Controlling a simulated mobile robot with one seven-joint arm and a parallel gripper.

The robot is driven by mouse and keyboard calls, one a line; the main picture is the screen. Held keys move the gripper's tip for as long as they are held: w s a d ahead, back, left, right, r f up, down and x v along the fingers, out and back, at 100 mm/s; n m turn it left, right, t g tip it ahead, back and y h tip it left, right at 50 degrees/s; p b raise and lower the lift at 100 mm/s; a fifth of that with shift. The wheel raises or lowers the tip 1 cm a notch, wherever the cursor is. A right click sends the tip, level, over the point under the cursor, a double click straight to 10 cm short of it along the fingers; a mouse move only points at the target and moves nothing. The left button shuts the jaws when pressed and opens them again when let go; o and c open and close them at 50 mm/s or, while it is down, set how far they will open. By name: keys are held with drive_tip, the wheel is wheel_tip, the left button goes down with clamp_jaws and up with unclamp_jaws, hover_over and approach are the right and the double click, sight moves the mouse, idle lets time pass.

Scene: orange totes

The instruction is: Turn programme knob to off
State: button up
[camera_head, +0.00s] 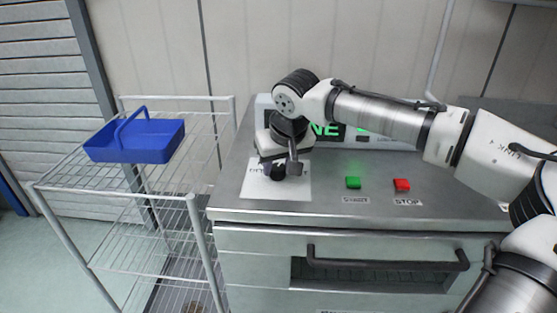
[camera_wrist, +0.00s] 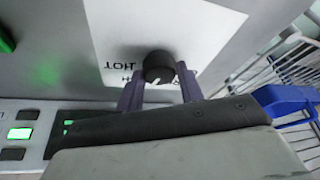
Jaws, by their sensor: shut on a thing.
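The programme knob (camera_wrist: 158,67) is round and black with a white pointer line. It stands on a white label plate (camera_wrist: 205,30) on the machine's top. In the wrist view its pointer slants toward the gripper body and slightly left. The word HOT reads upside down beside it; other lettering near the fingers is partly hidden. My gripper (camera_wrist: 160,84) has one finger on each side of the knob and is shut on it. In the head view my gripper (camera_head: 280,168) points down over the white plate (camera_head: 290,190), and the knob (camera_head: 278,174) is mostly hidden.
A green START button (camera_head: 353,183) and a red STOP button (camera_head: 402,185) are right of the plate. A display (camera_head: 328,131) with green letters is partly hidden behind my arm. A wire rack (camera_head: 120,190) with a blue basket (camera_head: 135,140) stands left. A handle (camera_head: 388,264) crosses the front.

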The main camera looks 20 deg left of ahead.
drive_tip(key=n+p, duration=0.1)
drive_tip(key=p, duration=0.1)
drive_tip(key=n+g+y+p, duration=0.1)
drive_tip(key=n+p, duration=0.1)
drive_tip(key=shift+r, duration=0.3)
drive_tip(key=n+p, duration=0.2)
drive_tip(key=n+g+p, duration=0.1)
drive_tip(key=n+p, duration=0.1)
drive_tip(key=shift+w+f+n+g+y, duration=0.1)
drive_tip(key=shift+w+n+g+y, duration=0.1)
drive_tip(key=shift+n+g+y, duration=0.15)
drive_tip(key=n+g+p, duration=0.1)
drive_tip(key=n, duration=0.1)
drive_tip(key=n+p, duration=0.1)
drive_tip(key=n, duration=0.1)
drive_tip(key=shift+w+f+n+g+p, duration=0.1)
drive_tip(key=shift+n+g+p, duration=0.2)
drive_tip(key=shift+n+g, duration=0.05)
drive_tip(key=n, duration=0.2)
drive_tip(key=n+g+h+p, duration=0.1)
drive_tip(key=n, duration=0.1)
drive_tip(key=shift+w+f+n+g, duration=0.1)
drive_tip(key=shift+n+g, duration=0.2)
drive_tip(key=shift+n, duration=0.1)
drive_tip(key=o, duration=1)
drive_tip(key=v, duration=1.4)
drive_tip(key=shift+b, duration=0.3)
